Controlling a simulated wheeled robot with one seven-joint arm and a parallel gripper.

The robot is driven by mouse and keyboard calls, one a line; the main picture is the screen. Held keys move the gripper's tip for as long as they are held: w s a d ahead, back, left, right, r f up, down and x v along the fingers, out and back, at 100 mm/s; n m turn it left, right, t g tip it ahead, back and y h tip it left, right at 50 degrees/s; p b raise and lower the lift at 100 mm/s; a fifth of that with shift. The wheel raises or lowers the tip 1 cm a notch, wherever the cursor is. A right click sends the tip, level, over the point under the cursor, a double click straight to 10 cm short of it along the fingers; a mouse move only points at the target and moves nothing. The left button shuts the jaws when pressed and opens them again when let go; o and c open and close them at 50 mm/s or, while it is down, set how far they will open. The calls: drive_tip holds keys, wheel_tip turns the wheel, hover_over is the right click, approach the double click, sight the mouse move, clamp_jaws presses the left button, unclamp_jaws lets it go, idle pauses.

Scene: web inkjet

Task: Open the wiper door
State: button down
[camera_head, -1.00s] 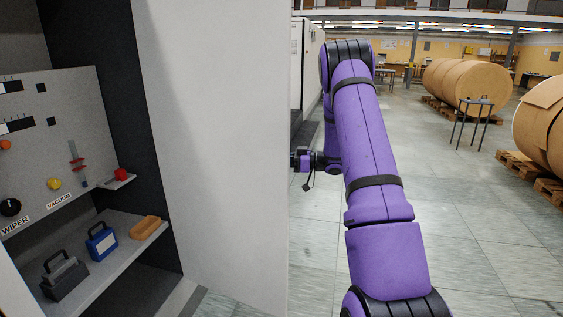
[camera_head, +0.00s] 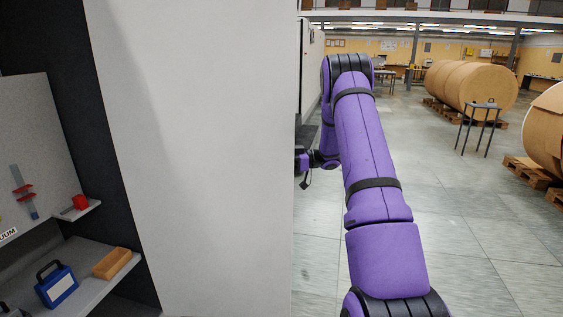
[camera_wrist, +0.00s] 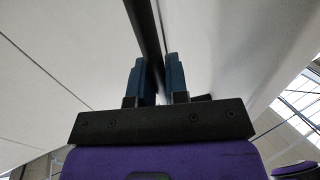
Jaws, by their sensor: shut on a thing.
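A large pale panel (camera_head: 200,150), which looks like the wiper door standing open, fills the middle left of the head view. In the wrist view, the two blue fingers of my gripper (camera_wrist: 157,63) are close together around a long dark bar (camera_wrist: 146,30). The bar runs along a pale surface and looks like the door's handle or edge; I cannot tell which. In the head view my gripper is hidden behind the panel.
Left of the panel is an open bay with a shelf (camera_head: 98,288) holding a blue case (camera_head: 57,284) and a tan block (camera_head: 111,263). Paper rolls (camera_head: 470,88) on pallets and a small stand (camera_head: 480,108) are at right. Grey floor (camera_head: 480,235) there is clear.

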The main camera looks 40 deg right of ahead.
idle(0.3)
drive_tip(key=c, duration=1.1)
unclamp_jaws()
drive_tip(key=shift+c, duration=0.2)
drive_tip(key=v, duration=1)
drive_tip(key=shift+d, duration=0.35)
drive_tip(key=shift+s, duration=0.15)
